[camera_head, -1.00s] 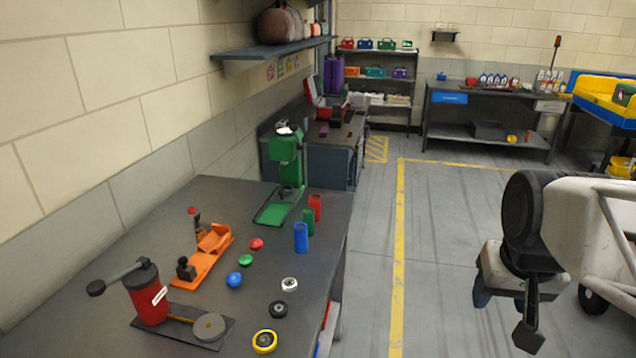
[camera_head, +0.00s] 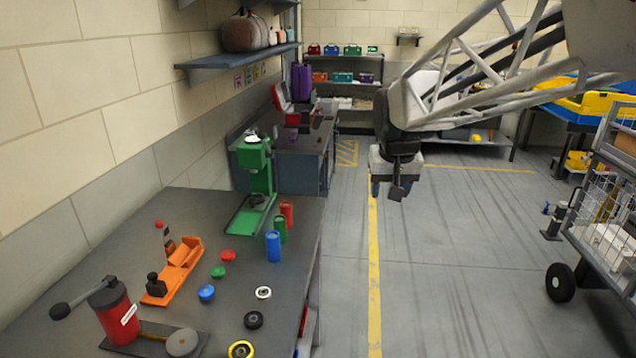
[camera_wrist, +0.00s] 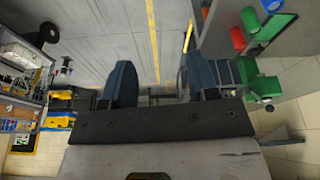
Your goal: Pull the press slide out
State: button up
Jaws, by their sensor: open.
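A red press (camera_head: 116,311) with a black lever stands at the front left of the dark bench. A thin brown strip (camera_head: 152,332) and a grey disc (camera_head: 181,342) lie on its black base plate. A green press (camera_head: 256,175) stands at the bench's far end; its upper part also shows in the wrist view (camera_wrist: 262,86). Which part is the press slide I cannot tell for sure. My gripper (camera_head: 394,187) hangs over the floor, right of the bench and apart from both presses. In the wrist view its two fingers (camera_wrist: 158,84) are spread, with nothing between them.
An orange fixture (camera_head: 173,272) and several coloured caps lie mid-bench. A shelf (camera_head: 238,62) juts from the left wall. A wire cart (camera_head: 606,240) stands at right. The floor between is clear.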

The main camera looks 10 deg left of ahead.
jog(key=w+a+f, duration=0.1)
jog(key=w+a, duration=0.7)
jog(key=w, duration=0.2)
jog(key=n+y, duration=0.1)
jog(key=n, duration=0.2)
send_near(252, 200)
jog(key=f, duration=0.1)
jog(key=shift+f+t, duration=0.25)
jog(key=shift+t, duration=0.15)
jog(key=shift+f, duration=0.1)
jog(key=shift+x, duration=3.8)
jog(key=shift+a, duration=0.1)
jog(key=shift+c, duration=0.5)
